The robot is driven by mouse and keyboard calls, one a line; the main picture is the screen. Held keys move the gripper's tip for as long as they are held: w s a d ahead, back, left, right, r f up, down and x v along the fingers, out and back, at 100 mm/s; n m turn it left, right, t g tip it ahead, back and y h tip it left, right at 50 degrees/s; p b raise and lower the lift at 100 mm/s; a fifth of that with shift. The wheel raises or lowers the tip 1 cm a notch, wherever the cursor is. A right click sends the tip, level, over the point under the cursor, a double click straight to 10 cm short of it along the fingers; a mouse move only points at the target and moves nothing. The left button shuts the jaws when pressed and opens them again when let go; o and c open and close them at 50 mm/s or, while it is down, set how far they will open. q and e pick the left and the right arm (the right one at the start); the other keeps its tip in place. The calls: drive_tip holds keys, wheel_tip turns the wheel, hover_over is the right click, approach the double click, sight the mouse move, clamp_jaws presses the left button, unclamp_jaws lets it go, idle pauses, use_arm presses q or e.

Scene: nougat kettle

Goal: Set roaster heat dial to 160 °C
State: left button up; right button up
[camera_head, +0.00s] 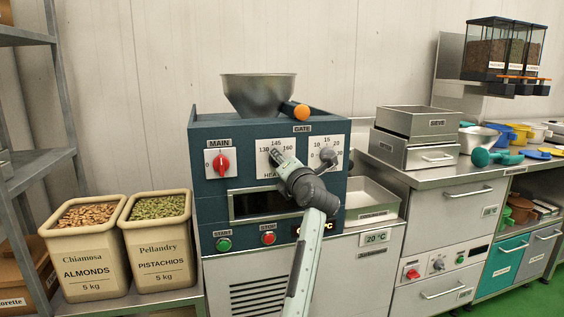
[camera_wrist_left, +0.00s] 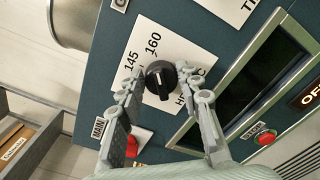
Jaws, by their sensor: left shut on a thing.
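The heat dial is a black knob (camera_wrist_left: 160,78) on a white scale plate (camera_head: 267,146) marked 130, 145 and 160 on the dark blue roaster front (camera_head: 209,203). My left gripper (camera_wrist_left: 163,80) is shut on this knob, one fingertip on each side of it in the left wrist view. In the head view my left gripper (camera_head: 275,157) hides most of the knob. A pale mark shows on the knob's face in the wrist view, but I cannot tell exactly which number it faces. My right gripper is in neither view.
The red main switch (camera_head: 221,164) is left of the heat dial, and a second dial (camera_head: 327,155) is right of it. Green start (camera_head: 223,244) and red stop (camera_head: 268,238) buttons sit below the window. An orange-ended gate handle (camera_head: 300,112) juts out above.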

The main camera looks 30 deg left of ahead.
use_arm(q)
drive_tip(key=o, duration=1.1)
drive_tip(key=shift+o, duration=0.2)
drive_tip(key=v, duration=0.7)
drive_tip(key=shift+s+d, duration=0.15)
drive_tip(key=shift+s, duration=0.05)
